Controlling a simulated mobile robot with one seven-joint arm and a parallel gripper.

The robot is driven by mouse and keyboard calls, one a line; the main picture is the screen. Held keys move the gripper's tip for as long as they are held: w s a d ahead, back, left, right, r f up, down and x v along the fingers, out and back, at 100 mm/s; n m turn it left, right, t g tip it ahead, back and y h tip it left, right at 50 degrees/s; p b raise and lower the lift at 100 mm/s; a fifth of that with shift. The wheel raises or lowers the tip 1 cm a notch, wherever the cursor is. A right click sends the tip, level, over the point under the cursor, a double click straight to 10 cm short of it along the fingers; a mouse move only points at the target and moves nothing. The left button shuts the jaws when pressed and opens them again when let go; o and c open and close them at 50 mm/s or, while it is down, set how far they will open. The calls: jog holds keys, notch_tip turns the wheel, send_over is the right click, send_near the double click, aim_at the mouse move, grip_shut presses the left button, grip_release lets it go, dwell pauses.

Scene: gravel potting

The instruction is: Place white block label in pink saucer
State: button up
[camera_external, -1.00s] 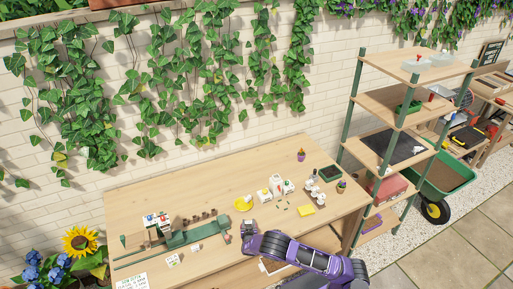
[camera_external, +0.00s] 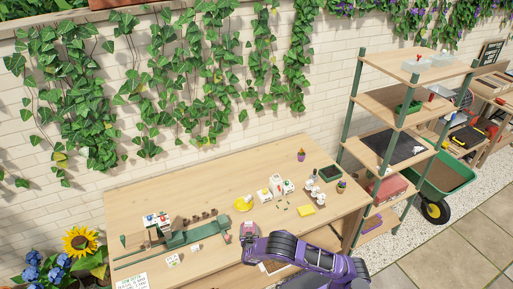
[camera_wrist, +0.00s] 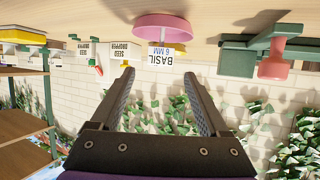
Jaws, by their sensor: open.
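The pink saucer (camera_wrist: 190,24) is on the wooden table, at the top of the upside-down wrist view. The white block label (camera_wrist: 166,58), marked BASIL 6 MM, stands upright at the saucer. Its thin stem overlaps the saucer, and its foot appears to be inside, though the exact contact is unclear. My gripper (camera_wrist: 158,75) is open and empty, with the label beyond and between its fingertips, apart from them. In the external view, the pink saucer (camera_external: 249,225) shows at the table's front edge, just beyond my gripper (camera_external: 249,239). The label is too small to make out there.
Seed dropper boxes (camera_wrist: 119,50) and a yellow item (camera_wrist: 22,36) are at left in the wrist view. A green tool with a pink knob (camera_wrist: 273,68) is at right. A yellow saucer (camera_external: 243,203) lies behind. The table's back left is clear.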

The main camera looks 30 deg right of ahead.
jog(key=v, duration=0.5)
jog(key=shift+s, duration=0.15)
